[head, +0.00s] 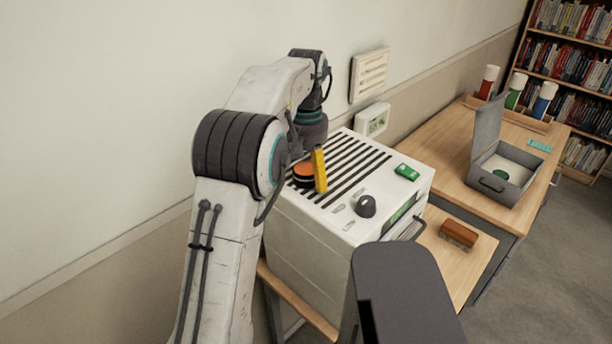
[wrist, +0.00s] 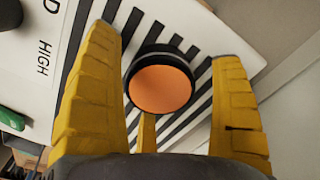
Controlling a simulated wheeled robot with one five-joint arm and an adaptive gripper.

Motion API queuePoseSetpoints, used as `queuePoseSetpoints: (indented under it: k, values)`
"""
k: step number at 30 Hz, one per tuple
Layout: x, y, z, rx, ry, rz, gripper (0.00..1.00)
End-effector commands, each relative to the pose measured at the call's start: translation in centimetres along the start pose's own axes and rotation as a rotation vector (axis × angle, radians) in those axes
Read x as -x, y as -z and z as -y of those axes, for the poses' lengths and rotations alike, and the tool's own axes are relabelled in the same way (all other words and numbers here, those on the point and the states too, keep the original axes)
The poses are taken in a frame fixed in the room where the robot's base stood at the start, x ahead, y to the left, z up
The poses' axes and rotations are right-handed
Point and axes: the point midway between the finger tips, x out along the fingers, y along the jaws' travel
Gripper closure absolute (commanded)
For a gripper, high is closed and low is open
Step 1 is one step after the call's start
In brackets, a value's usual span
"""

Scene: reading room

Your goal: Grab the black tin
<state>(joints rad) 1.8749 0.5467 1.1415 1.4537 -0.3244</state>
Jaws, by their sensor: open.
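The black tin (head: 303,174) is a short round tin with an orange top. It sits on the slotted top of a white appliance (head: 330,190), and in the wrist view (wrist: 160,82) it lies between my gripper's fingers. My gripper (wrist: 168,50) is open, with one yellow finger to the left of the tin and one to the right, and gaps show on both sides. A narrow yellow strip shows just below the tin. In the head view a yellow finger (head: 320,171) stands beside the tin, and my arm hides part of the gripper.
A green object (head: 407,172) and a dark knob (head: 366,206) are on the appliance top. A brown brush-like block (head: 458,234) lies on the lower wooden surface. The wall is close behind.

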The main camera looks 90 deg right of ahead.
Motion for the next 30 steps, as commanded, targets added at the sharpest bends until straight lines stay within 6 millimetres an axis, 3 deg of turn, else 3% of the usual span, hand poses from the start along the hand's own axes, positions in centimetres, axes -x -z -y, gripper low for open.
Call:
queuePoseSetpoints:
  k: [9,30]
  values:
    - [-0.16,0.0,-0.01,0.0,0.0,-0.001,0.15]
    - [-0.18,-0.01,-0.01,0.0,0.0,0.0,0.77]
